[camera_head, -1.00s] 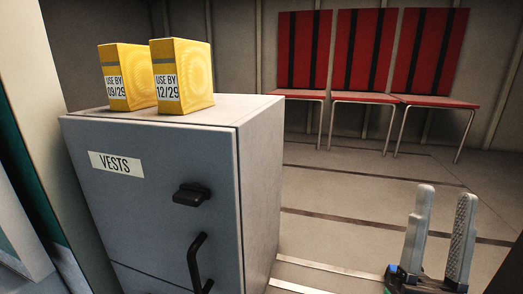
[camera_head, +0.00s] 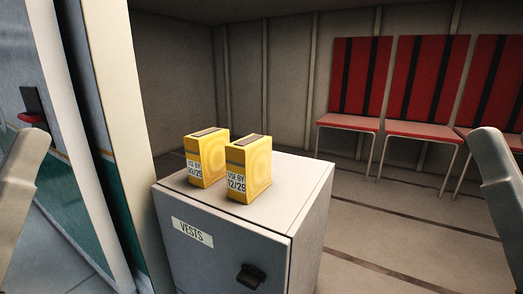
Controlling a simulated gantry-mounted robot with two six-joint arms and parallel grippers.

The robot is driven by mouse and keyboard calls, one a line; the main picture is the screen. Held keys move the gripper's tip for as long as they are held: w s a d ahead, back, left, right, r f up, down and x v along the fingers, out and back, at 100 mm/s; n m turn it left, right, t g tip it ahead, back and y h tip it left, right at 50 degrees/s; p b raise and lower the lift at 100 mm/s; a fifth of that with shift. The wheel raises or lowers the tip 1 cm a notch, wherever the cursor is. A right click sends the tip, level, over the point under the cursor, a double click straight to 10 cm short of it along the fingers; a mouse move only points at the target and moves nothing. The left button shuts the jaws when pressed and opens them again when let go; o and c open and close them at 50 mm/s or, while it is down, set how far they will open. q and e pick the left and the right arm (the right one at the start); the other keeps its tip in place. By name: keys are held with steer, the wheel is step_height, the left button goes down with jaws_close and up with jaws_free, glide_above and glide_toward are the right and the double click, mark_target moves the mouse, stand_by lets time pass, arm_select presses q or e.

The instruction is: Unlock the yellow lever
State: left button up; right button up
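No yellow lever shows in view. A red handle (camera_head: 32,118) on a dark fitting is on the blue-grey and green panel at the far left. My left gripper (camera_head: 20,195) shows only as a grey finger-like part at the left edge, below the red handle in the picture. My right gripper (camera_head: 493,180) shows as one grey finger-like part at the right edge, in front of the chairs. Both are cut off by the frame, and I cannot tell whether they are open or shut. Nothing is seen held.
A grey cabinet (camera_head: 225,262) labelled VESTS stands in the middle, with a black latch (camera_head: 251,276) on its front. Two yellow boxes (camera_head: 207,160) (camera_head: 249,168) stand on top. A pale post (camera_head: 113,120) is left of it. Red chairs (camera_head: 430,85) line the back wall.

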arm_select(q)
step_height(320, 180, up, 13)
steer(key=p, duration=0.8)
steer(key=shift+f+p, duration=0.15)
steer(key=shift+p, duration=0.25)
arm_select(e)
step_height(320, 180, up, 13)
steer(key=shift+f, duration=0.15)
